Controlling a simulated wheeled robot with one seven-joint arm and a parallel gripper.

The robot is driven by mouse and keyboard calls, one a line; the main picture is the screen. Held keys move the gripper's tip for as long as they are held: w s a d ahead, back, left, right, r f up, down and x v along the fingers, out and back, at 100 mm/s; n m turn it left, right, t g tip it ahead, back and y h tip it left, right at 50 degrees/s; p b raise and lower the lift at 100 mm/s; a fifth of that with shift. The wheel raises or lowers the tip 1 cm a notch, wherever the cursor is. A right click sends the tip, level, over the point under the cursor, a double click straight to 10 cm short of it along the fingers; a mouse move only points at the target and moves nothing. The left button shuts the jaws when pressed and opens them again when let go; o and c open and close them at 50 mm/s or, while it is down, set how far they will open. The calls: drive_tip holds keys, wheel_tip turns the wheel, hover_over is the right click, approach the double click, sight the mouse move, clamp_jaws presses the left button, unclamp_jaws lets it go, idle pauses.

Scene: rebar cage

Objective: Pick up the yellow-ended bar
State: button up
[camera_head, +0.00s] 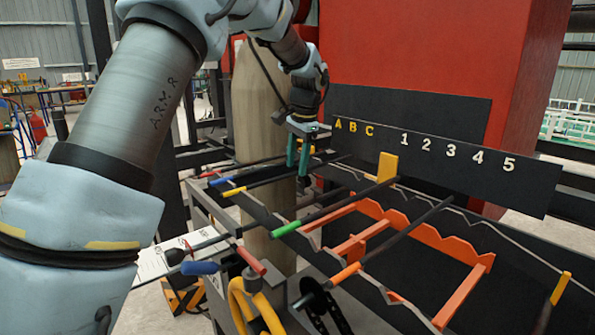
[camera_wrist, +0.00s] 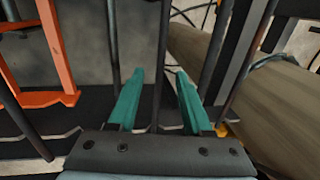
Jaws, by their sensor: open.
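The yellow-ended bar (camera_head: 263,182) is a thin dark rod with a short yellow tip at its left end. It lies across the dark rack, between a blue-ended bar (camera_head: 250,172) and a green-ended bar (camera_head: 325,211). My gripper (camera_head: 297,171) is open, with teal fingers pointing down at the yellow-ended bar. In the wrist view a dark bar (camera_wrist: 158,95) runs between the open fingers (camera_wrist: 160,73), with a gap on both sides. Its coloured end does not show there.
An orange notched frame (camera_head: 375,210) fills the rack's middle; part of it also shows in the wrist view (camera_wrist: 60,60). Neighbouring bars (camera_wrist: 113,45) run close outside the fingers. A black panel marked A B C and 1 to 5 (camera_head: 450,150) stands behind.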

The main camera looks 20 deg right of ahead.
drive_tip(key=shift+f, duration=0.45)
clamp_jaws()
drive_tip(key=shift+r, duration=0.1)
idle(1.0)
